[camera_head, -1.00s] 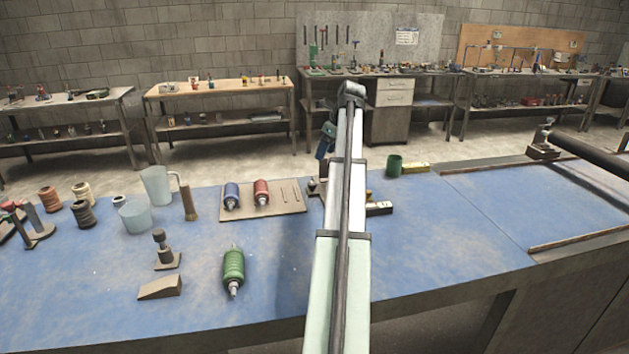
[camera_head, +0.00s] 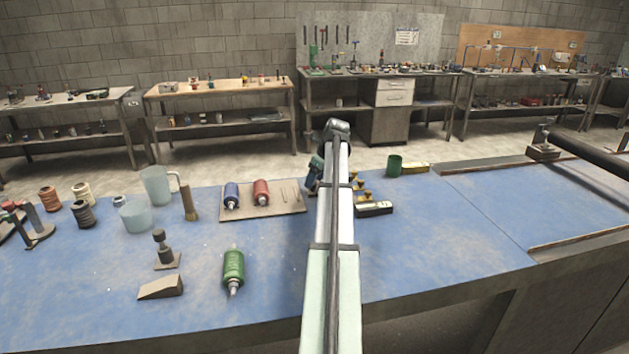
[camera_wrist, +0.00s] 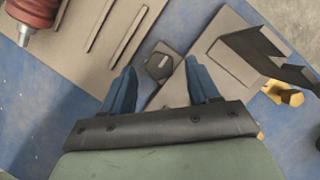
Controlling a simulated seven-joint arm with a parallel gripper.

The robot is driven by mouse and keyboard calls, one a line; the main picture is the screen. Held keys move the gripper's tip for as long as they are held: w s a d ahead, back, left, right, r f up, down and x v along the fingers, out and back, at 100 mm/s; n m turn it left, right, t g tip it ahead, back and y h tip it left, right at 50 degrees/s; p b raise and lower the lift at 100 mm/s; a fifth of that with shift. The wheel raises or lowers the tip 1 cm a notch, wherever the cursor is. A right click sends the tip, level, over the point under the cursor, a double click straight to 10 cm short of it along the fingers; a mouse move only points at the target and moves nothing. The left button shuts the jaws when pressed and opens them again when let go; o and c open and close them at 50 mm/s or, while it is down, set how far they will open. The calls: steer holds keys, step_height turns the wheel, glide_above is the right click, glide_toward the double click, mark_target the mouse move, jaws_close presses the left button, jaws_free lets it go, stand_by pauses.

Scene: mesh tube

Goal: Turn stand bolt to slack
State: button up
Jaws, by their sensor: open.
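A dark grey hex-headed bolt (camera_wrist: 160,66) with a raised mark on top shows in the wrist view, set beside a grey stand plate (camera_wrist: 208,78). A dark upright bracket (camera_wrist: 262,55) rises from the stand on the right. My gripper (camera_wrist: 159,80) is open and empty; its two blue fingers point toward the bolt, one to each side in the picture. I cannot tell how high above it they are.
A beige tray (camera_head: 285,202) with blue and red rollers (camera_head: 261,192) lies left of the gripper. Brass pieces (camera_head: 363,190) and a black-and-white block (camera_head: 374,209) lie right of my arm. A green roller (camera_head: 233,268) lies in front. The blue table (camera_head: 440,240) is clear at right.

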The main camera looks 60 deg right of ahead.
steer(key=shift+w+f, duration=0.15)
steer(key=shift+f, duration=0.35)
steer(key=shift+c, duration=0.2)
steer(key=c, duration=1)
